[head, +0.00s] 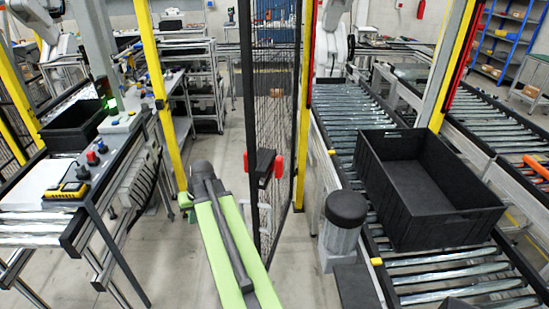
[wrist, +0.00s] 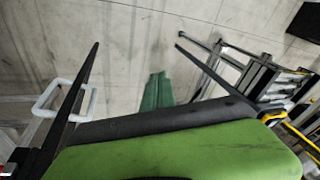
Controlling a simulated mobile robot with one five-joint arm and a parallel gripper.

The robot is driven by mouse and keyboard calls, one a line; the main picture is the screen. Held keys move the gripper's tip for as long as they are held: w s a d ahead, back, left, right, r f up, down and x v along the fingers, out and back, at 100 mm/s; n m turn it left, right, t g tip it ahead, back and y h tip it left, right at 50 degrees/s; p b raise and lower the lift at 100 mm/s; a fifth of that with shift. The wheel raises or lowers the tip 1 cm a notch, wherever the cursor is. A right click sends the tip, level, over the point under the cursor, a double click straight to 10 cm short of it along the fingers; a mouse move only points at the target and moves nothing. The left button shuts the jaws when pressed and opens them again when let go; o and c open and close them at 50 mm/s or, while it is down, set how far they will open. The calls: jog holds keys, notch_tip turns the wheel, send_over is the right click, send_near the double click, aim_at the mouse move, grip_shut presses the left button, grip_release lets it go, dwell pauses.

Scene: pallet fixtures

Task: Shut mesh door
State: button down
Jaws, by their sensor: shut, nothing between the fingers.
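The mesh door (head: 274,95) is a tall black-framed wire panel. It stands open, hung at the yellow post on its right, its free edge swung towards me. Its black latch box (head: 265,163) has red handles on either side. My green arm reaches forward to the left of the door. My gripper (head: 201,170) is at its far end, shut and empty, with a gap between it and the door's free edge. The fingertips are hard to make out.
A workbench (head: 78,212) with a black bin and a yellow device stands left. A yellow post (head: 158,90) is beyond my arm's end. On the right, a roller conveyor (head: 345,120) carries a large black crate (head: 440,222). A grey cylinder with a black cap (head: 343,225) stands near the door.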

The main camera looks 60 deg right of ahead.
jog(key=s+d+r+m+t+h+p, duration=0.15)
jog(key=s+d+r, duration=0.25)
jog(key=s+d, duration=0.5)
jog(key=s+d+r+m+t+h+p, duration=0.1)
jog(key=s+d+r+m+p, duration=0.3)
jog(key=d, duration=0.9)
jog(key=s+d+r+m+t+h+p, duration=0.15)
jog(key=s+d+r, duration=0.25)
jog(key=s+d, duration=0.6)
jog(key=b, duration=0.8)
send_near(273, 168)
notch_tip(273, 168, down, 4)
jog(key=w+a, duration=0.2)
jog(key=w, duration=0.1)
jog(key=shift+s+a+r+g, duration=0.1)
jog(key=shift+a+r+g, duration=0.1)
jog(key=shift+g, duration=0.1)
jog(key=shift+d, duration=0.15)
